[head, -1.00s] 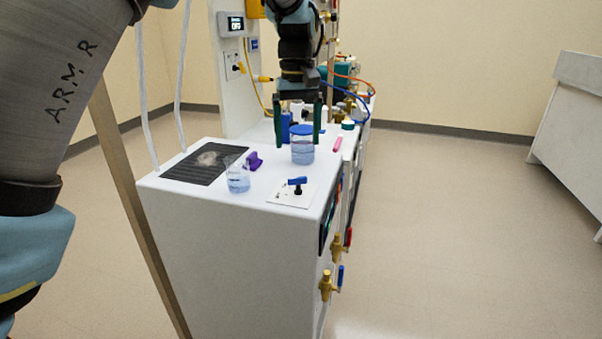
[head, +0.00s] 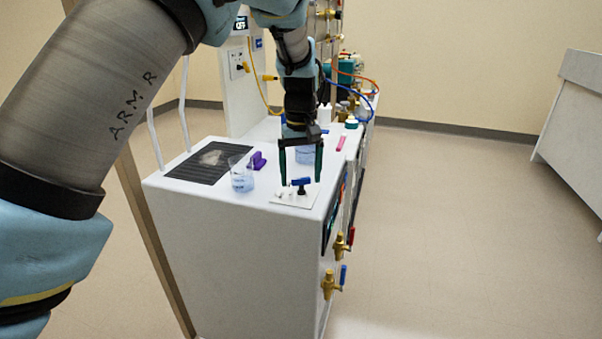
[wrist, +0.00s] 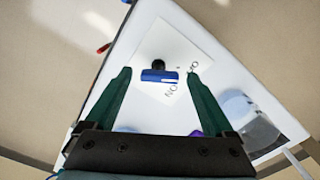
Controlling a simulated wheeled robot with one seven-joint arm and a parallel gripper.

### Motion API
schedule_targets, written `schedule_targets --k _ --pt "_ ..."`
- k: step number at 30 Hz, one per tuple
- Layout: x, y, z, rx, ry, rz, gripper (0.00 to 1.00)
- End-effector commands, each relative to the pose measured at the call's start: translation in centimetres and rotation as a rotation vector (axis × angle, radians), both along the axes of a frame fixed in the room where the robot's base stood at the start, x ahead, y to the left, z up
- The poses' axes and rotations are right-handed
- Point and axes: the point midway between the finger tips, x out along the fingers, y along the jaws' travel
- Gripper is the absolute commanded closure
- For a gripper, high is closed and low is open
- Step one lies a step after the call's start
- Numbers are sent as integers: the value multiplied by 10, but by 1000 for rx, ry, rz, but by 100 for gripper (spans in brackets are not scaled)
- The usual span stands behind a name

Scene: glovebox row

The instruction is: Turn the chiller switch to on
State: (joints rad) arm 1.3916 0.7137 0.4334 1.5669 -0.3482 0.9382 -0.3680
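The chiller switch (head: 301,183) is a blue handle on a black post, set on a white plate (head: 284,198) on the bench top near its front right corner. My gripper (head: 301,184) has dark green fingers, spread wide and pointing down at the switch. In the wrist view my gripper (wrist: 160,72) is open with a finger on either side of the handle, touching neither.
A glass beaker (head: 241,174) and a purple item (head: 258,161) stand to the left, by a dark grille (head: 205,162). A blue-lidded jar (head: 305,154) stands behind my fingers. Brass valves (head: 330,285) stick out of the bench's right side.

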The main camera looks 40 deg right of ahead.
Motion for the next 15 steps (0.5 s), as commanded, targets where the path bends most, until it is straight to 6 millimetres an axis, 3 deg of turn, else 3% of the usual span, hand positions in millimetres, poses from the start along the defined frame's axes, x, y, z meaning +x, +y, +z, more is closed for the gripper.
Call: schedule_targets --k 2,15 --pt "0 0 0 0 0 0 22" --pt "0 0 0 0 0 0 72"
